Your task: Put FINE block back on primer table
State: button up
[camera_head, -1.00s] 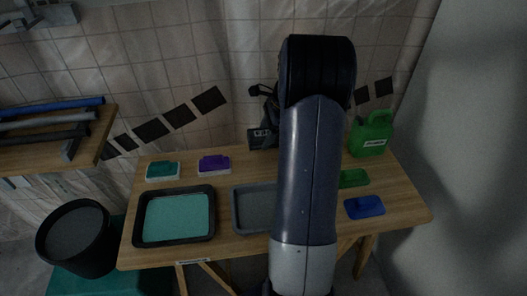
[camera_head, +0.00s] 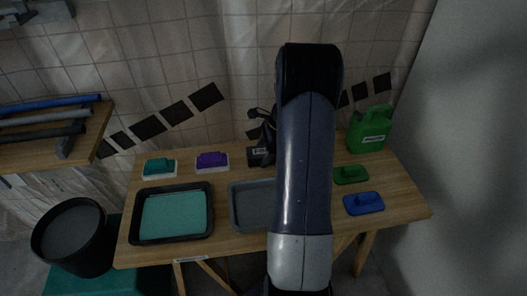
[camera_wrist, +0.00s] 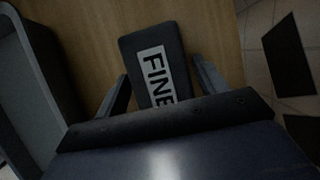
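The FINE block (camera_wrist: 153,62) is dark with a white label reading FINE. In the head view the FINE block (camera_head: 259,156) is at the back middle of the wooden primer table (camera_head: 220,250), partly hidden by my arm. It is low over the tabletop or on it; I cannot tell which.
The grey tray (camera_head: 247,207) stands in front of the block. A teal-filled tray (camera_head: 172,213), a teal block (camera_head: 160,167) and a purple block (camera_head: 212,161) are left. A green jug (camera_head: 370,130), green block (camera_head: 350,175) and blue block (camera_head: 364,203) are right.

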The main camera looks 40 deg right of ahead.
aim_at(263, 151)
jog(key=shift+o, duration=1.1)
jog(key=p+v, duration=0.1)
jog(key=v, duration=1.1)
jog(key=b+x, duration=0.1)
jog(key=x, duration=1)
jog(key=shift+a+f, duration=0.1)
jog(key=shift+f, duration=0.2)
jog(key=shift+w+r+p, duration=0.1)
jog(key=shift+r+p, duration=0.4)
jog(key=shift+r, duration=3.1)
